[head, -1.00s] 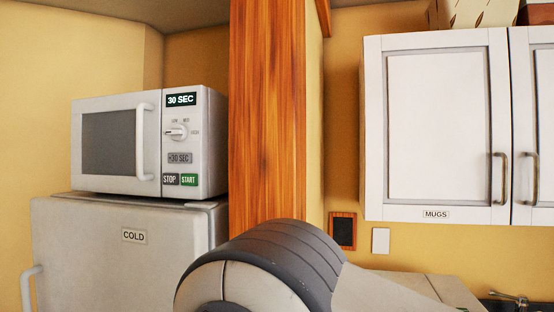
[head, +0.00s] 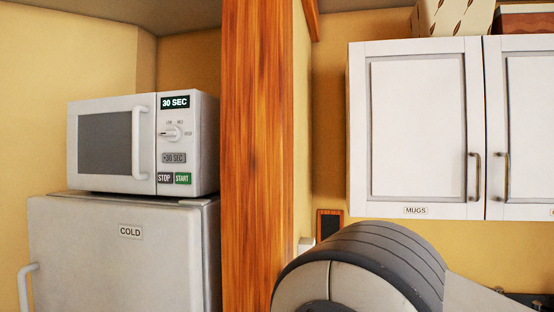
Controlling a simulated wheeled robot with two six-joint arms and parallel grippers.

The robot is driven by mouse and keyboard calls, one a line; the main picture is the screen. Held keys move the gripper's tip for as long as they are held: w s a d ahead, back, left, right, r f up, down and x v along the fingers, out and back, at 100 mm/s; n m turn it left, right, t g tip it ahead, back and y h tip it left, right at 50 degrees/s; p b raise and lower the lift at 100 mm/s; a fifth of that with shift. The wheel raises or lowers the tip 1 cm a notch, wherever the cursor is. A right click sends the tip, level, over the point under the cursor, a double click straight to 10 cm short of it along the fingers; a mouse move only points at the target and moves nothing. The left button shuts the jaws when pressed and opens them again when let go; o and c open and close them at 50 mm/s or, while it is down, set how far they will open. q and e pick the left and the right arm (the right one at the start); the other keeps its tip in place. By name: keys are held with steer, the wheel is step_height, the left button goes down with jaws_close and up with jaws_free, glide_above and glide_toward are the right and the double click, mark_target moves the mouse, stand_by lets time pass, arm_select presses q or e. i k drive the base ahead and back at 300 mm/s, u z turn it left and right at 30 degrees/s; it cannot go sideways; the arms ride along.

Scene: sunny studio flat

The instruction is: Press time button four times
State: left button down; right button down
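A white microwave (head: 143,143) stands on top of the fridge at the left, its door shut. Its display (head: 175,102) reads 30 SEC. Below the display are a round dial (head: 171,133), the grey +30 SEC time button (head: 174,158), a dark STOP button (head: 165,178) and a green START button (head: 183,178). Nothing touches the panel. A grey and white part of my own arm shows at the bottom right. Neither of my grippers is in view.
The white fridge labelled COLD (head: 115,255) is under the microwave. A wooden post (head: 256,150) stands just right of both. A white wall cabinet labelled MUGS (head: 417,130) hangs at the right, with boxes on top (head: 455,17).

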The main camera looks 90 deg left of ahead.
mark_target(167, 158)
steer(key=k, duration=1.25)
steer(key=u, duration=1.35)
